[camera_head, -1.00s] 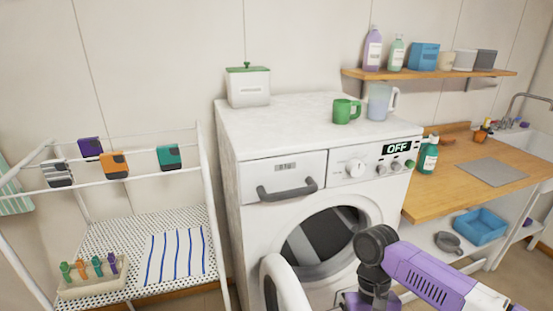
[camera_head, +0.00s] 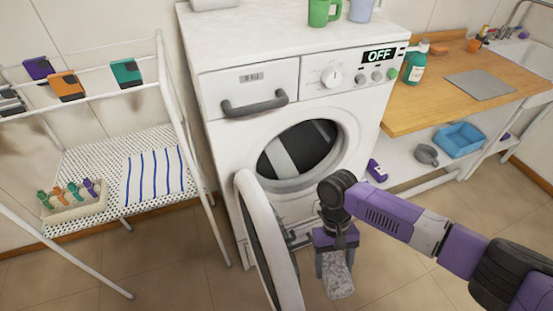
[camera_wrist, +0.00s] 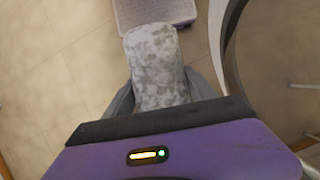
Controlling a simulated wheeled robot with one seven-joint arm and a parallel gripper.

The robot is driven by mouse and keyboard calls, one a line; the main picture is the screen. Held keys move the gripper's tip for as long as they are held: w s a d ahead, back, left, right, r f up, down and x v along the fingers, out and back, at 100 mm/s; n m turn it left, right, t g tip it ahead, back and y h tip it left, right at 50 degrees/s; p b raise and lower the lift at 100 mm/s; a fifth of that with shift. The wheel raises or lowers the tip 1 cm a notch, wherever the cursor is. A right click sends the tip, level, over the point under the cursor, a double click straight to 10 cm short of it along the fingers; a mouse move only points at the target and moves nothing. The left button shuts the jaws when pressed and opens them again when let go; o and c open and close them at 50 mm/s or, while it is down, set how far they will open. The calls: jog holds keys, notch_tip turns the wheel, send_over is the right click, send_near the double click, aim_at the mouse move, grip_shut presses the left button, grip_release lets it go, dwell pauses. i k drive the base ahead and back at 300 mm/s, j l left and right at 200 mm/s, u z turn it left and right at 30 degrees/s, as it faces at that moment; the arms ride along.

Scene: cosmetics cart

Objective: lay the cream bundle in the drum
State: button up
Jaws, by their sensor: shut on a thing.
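The bundle (camera_head: 340,282), pale cream-grey with a mottled pattern, hangs below my gripper (camera_head: 337,258) in front of the washing machine. My gripper is shut on it; in the wrist view the bundle (camera_wrist: 155,65) sticks out between the two grey fingers (camera_wrist: 160,95). The washer's round door (camera_head: 247,190) is swung open to the left. The dark drum (camera_head: 310,140) with pale bands shows through the round opening, above and left of my gripper. The bundle is outside the drum, lower than the opening. The drum's lower inside is partly hidden.
The open door's edge stands close to the left of my gripper. A pale box-like thing (camera_wrist: 155,12) lies on the floor beyond the bundle in the wrist view. A drying rack (camera_head: 110,140) stands left, a wooden counter (camera_head: 440,100) right. Tiled floor is open in front.

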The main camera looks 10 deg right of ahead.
aim_at(285, 168)
jog(key=i+l+u, duration=0.2)
jog(key=l, duration=0.35)
jog(key=i+l+u, duration=0.2)
jog(key=l, duration=0.35)
jog(key=l+u, duration=0.2)
jog(key=l, duration=0.4)
jog(key=i+l+u, duration=0.2)
jog(key=l, duration=0.4)
jog(key=k, duration=0.1)
